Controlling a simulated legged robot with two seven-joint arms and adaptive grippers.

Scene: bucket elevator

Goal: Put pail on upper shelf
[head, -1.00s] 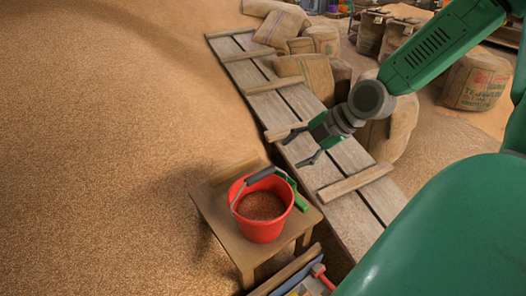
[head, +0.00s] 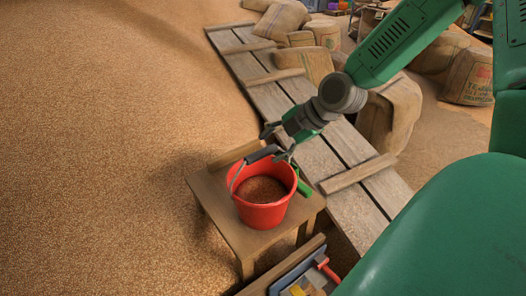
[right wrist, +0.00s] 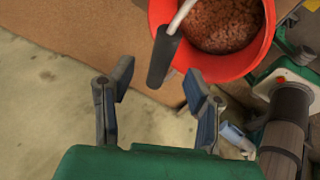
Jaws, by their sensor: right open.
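The red pail (head: 262,205), part filled with brown grain, stands upright on a small wooden table (head: 222,222). Its wire handle is raised, with a dark grip (head: 262,153) above the rim. My right gripper (head: 278,146) is open by the right end of that grip. In the right wrist view the pail (right wrist: 226,73) is at the top. The dark grip (right wrist: 163,60) lies ahead of and between my open right fingers (right wrist: 160,82), with nothing clamped. I cannot make out an upper shelf.
A green-handled object (head: 303,186) lies close by the pail's right side. A tray with a red-handled tool (head: 327,271) is below at the front. A plank walkway (head: 330,150) and sacks (head: 390,120) stand to the right; heaped grain (head: 100,150) fills the left.

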